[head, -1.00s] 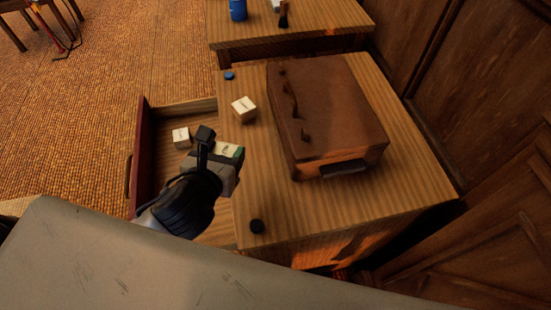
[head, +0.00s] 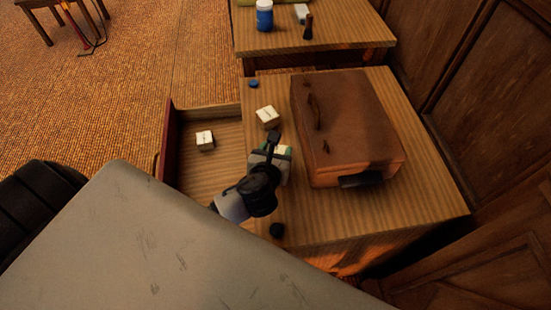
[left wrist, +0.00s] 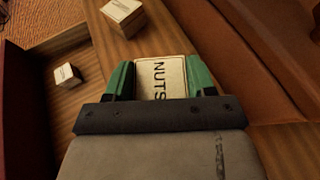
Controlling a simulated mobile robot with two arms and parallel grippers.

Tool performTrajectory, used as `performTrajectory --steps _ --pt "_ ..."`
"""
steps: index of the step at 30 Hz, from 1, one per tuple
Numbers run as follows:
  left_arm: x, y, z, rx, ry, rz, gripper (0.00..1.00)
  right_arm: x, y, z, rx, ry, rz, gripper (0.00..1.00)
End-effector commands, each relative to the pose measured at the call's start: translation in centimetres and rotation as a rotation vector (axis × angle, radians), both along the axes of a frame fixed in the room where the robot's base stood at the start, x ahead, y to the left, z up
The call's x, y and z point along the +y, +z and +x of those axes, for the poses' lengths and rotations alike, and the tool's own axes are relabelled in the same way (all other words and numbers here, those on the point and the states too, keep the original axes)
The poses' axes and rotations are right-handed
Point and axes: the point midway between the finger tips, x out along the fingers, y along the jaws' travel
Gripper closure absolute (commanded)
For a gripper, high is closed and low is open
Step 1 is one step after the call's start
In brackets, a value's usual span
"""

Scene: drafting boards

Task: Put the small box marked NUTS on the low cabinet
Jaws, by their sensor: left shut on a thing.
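The small box marked NUTS (left wrist: 160,78) is cream-coloured, and its lettering faces up in the left wrist view. My left gripper (left wrist: 160,74) is shut on it, with a green finger on each side. In the head view my left gripper (head: 279,149) is over the left part of the wooden low cabinet (head: 345,215), beside the suitcase, and mostly hides the box. I cannot tell whether the box touches the cabinet top. My right gripper is not in view.
A brown suitcase (head: 350,125) covers much of the top. Another small box (head: 267,117) stands just beyond my gripper, and one (head: 205,140) lies in the open drawer (head: 190,170).

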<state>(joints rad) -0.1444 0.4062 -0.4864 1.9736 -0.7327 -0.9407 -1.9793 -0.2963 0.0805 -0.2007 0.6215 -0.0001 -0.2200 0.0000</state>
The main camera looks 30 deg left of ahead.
Motion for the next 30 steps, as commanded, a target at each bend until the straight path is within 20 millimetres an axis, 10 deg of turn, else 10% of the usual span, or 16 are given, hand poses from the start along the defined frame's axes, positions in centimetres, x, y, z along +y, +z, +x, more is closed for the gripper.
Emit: performTrajectory --steps 16,17,21,30 --pt "0.0 -3.1 0.0 0.001 0.0 0.001 0.7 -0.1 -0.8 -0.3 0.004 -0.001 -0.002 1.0" --pt "0.0 -3.1 0.0 0.001 0.0 0.001 0.42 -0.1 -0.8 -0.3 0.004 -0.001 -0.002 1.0" --pt "0.0 -3.0 0.0 0.001 0.0 0.0 0.2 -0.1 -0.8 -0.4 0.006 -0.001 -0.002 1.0" --pt "0.0 -2.9 0.0 0.0 -0.001 0.0 0.19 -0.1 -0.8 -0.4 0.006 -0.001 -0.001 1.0"
